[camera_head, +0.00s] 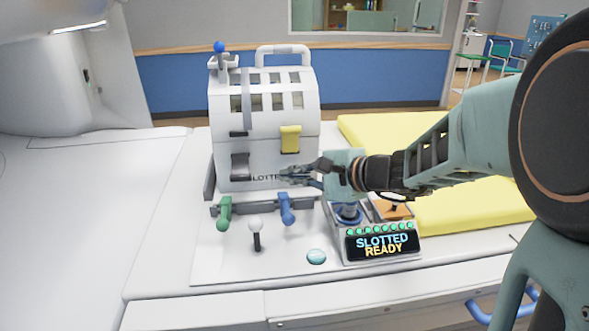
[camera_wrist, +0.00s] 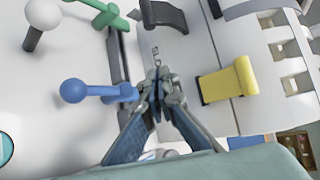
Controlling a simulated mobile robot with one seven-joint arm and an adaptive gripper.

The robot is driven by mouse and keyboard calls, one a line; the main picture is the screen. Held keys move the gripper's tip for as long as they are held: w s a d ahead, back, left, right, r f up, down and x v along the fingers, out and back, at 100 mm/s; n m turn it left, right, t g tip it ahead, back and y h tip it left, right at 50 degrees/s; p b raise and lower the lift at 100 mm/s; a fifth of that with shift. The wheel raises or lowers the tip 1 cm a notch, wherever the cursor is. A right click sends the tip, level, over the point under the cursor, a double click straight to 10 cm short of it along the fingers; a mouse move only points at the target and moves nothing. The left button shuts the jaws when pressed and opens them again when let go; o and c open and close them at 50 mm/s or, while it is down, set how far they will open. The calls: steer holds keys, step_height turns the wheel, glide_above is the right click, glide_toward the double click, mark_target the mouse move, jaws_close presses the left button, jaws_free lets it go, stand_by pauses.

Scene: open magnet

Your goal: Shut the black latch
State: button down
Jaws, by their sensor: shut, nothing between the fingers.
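The black latch (camera_head: 240,166) is on the lower left front of the white slotted housing (camera_head: 228,100), below its seam and apart from a small dark piece (camera_head: 239,133) above. In the wrist view the black latch (camera_wrist: 165,14) sticks out from the face near the top edge. The yellow latch (camera_head: 290,139) is to its right, across the seam; it also shows in the wrist view (camera_wrist: 228,82). My gripper (camera_head: 286,174) is shut and empty at the lower front of the housing, right of the black latch and below the yellow one. Its fingertips (camera_wrist: 157,76) point toward the black latch.
A green lever (camera_head: 225,211), a blue lever (camera_head: 286,208) and a white-knobbed lever (camera_head: 256,230) stand in front of the housing. The blue one is close to my gripper. A display (camera_head: 383,243) reading "SLOTTED READY" stands right. A yellow pad (camera_head: 470,210) lies behind my arm.

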mark_target(241, 168)
steer(key=x, duration=0.7)
steer(key=shift+w+a+f, duration=0.15)
steer(key=shift+a+f, duration=0.1)
steer(key=shift+s+a+r, duration=0.15)
steer(key=shift+s+r, duration=0.2)
steer(key=shift+s, duration=0.25)
steer(key=shift+s+a+r, duration=0.2)
steer(key=shift+s+r, duration=0.2)
steer(key=shift+s, duration=0.15)
steer(key=shift+s+a+r, duration=0.2)
steer(key=shift+s, duration=0.35)
steer(key=shift+r, duration=0.15)
steer(key=shift+r+p, duration=0.15)
steer(key=shift+p, duration=0.75)
